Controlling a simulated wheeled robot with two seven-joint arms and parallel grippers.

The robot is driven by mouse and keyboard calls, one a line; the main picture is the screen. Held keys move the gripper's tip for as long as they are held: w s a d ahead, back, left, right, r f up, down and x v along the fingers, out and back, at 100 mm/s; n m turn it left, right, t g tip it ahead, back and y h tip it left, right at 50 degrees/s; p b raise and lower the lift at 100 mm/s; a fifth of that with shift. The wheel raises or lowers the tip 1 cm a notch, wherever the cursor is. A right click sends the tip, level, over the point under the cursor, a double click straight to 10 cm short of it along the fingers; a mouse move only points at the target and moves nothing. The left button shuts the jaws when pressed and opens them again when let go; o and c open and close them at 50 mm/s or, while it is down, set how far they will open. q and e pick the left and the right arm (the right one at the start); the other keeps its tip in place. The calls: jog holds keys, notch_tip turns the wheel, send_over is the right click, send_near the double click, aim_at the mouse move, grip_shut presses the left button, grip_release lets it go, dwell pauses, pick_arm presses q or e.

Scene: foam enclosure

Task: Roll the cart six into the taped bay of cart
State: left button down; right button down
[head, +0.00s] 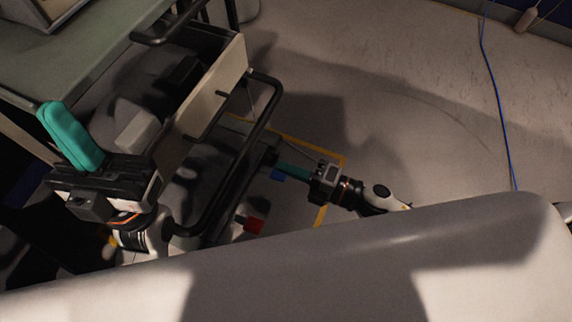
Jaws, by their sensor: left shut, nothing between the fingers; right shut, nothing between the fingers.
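The cart (215,88), with a beige panel and a black tubular handle (262,118), stands at the left centre and is seen from above. Yellow tape (321,215) on the floor shows beside and partly behind it; the rest of the tape outline is hidden. My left gripper (52,112), with teal fingers, is shut and empty over the cart's left side. My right gripper (282,167) is shut and empty, its teal fingers pointing left at the handle side. I cannot tell whether it touches the cart. No number on the cart is readable.
A green-topped table (75,50) stands at the upper left, close to the cart. A blue cable (497,90) lies on the right floor. The floor between is clear.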

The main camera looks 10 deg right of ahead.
jog(key=shift+v, duration=1.45)
jog(key=c, duration=1)
grip_release()
jog(key=shift+s+d, duration=0.1)
jog(key=v, duration=0.6)
jog(key=shift+s+d, duration=0.25)
jog(key=shift+d, duration=0.05)
